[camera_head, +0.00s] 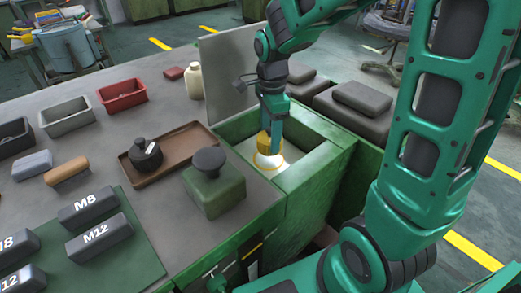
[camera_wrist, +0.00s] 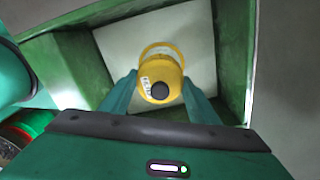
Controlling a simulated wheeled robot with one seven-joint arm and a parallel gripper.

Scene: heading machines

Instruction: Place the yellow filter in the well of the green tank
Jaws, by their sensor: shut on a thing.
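The yellow filter (camera_head: 266,146) is a short yellow cylinder with a pale label and a dark round centre on its top. It also shows between the fingers in the wrist view (camera_wrist: 161,78). My gripper (camera_head: 270,128) points down and is shut on the filter; its two fingers show on either side in the wrist view (camera_wrist: 160,97). The green tank (camera_head: 318,165) has a square well with a pale floor (camera_head: 289,151). The filter is inside the outline of the well, over a pale ring on its floor. I cannot tell whether it touches the floor.
Left of the well stand a green block with a dark knob (camera_head: 213,182) and a brown tray (camera_head: 175,155) holding a dark pot. An upright grey panel (camera_head: 228,75) rises behind the well. Dark cushion-like blocks (camera_head: 357,108) lie to its right.

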